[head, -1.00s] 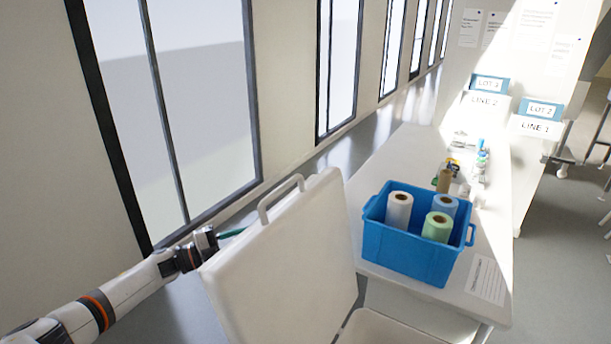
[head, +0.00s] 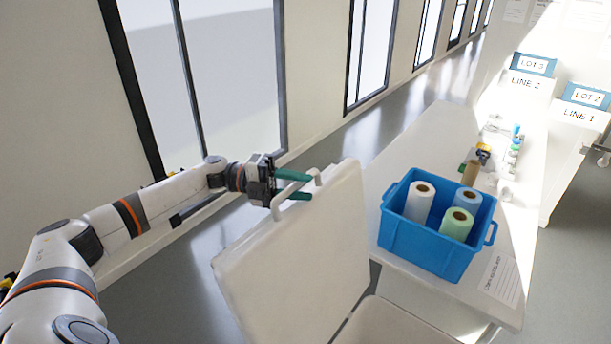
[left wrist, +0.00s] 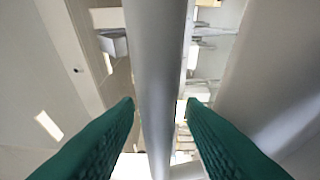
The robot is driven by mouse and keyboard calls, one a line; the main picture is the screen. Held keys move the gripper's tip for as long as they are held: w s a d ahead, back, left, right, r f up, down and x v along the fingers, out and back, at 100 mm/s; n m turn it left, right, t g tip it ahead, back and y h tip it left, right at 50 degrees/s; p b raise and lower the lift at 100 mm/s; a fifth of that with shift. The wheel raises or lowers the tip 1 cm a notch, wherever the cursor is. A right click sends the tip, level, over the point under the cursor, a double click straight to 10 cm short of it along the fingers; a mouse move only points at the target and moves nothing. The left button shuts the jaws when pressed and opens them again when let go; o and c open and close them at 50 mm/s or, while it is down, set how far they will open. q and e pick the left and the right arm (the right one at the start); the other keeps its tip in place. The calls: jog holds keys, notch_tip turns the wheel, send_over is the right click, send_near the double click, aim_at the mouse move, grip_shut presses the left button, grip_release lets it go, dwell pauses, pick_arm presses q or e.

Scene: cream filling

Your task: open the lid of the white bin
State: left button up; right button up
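The white bin's lid (head: 300,262) stands raised and steeply tilted in the head view, with a light handle (head: 277,206) on its upper edge. Part of the white bin (head: 390,322) shows below it at the bottom edge. My left gripper (head: 308,186) is at the handle, its green fingers apart on either side of it. In the left wrist view the handle bar (left wrist: 158,75) runs between the two open fingers (left wrist: 161,102), with a gap seen on both sides near the tips. My right gripper is not in view.
A blue crate (head: 428,257) with several rolls stands on the white table (head: 425,140) right of the lid. Small bottles and tools lie farther back on the table. A wall with windows (head: 235,80) runs along the left.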

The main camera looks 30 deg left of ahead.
pick_arm(q)
jog(key=shift+w+d+r, duration=0.1)
jog(key=shift+d, duration=0.35)
jog(key=shift+w+d, duration=0.1)
jog(key=shift+d, duration=0.2)
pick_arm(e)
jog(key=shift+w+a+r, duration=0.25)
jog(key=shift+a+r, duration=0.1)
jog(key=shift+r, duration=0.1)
pick_arm(q)
jog(key=shift+c, duration=0.6)
grip_shut()
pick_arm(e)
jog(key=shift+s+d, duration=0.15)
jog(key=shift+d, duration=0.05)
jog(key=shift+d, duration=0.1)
